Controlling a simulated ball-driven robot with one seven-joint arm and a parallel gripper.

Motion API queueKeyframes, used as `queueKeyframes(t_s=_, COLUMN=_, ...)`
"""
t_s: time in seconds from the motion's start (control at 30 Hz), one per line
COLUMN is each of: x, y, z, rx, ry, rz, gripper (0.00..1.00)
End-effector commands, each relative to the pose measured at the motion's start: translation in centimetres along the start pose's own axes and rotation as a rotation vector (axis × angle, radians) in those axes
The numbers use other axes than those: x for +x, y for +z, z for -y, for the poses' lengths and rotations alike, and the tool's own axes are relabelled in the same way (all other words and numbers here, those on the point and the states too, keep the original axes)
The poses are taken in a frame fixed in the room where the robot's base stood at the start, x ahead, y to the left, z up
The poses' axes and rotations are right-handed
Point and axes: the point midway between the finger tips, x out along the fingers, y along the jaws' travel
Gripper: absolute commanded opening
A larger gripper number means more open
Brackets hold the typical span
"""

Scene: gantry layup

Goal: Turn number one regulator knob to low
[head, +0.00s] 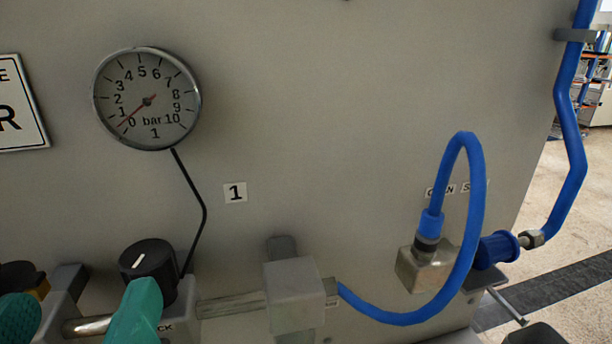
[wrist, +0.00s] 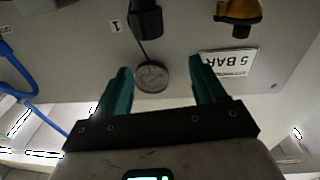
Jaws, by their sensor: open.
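The number one regulator knob (head: 148,262) is black with a white line on its top, at the lower left of the head view. It also shows at the top of the wrist view (wrist: 146,21). A round gauge (head: 147,98) marked bar and 1 hangs above it, its red needle between 0 and 1. My gripper (head: 82,292) has two teal fingers, spread apart and empty. In the head view, one finger overlaps the knob's lower front; contact cannot be told. In the wrist view, the gripper (wrist: 160,68) points toward the panel, with the gauge between its fingers.
A second knob with a yellow base (head: 40,287) is left of the first, partly behind the other finger. A white label 1 (head: 235,192) and a 5 BAR sign (wrist: 240,63) are on the panel. A fitting block (head: 294,287) and looping blue hose (head: 474,200) stand to the right.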

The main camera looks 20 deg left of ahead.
Motion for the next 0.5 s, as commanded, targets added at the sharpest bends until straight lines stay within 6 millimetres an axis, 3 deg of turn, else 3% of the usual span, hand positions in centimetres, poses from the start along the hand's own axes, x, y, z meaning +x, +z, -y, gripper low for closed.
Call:
queueKeyframes(t_s=0.1, x=-0.8, y=1.6, z=-0.7, rx=0.049, ry=0.021, rz=0.060, gripper=0.70)
queueKeyframes(t_s=0.23, x=-0.2, y=1.9, z=-1.0, rx=0.060, ry=0.031, rz=0.073, gripper=0.70)
queueKeyframes(t_s=0.5, x=4.2, y=2.1, z=-1.1, rx=0.057, ry=0.030, rz=0.073, gripper=0.70)
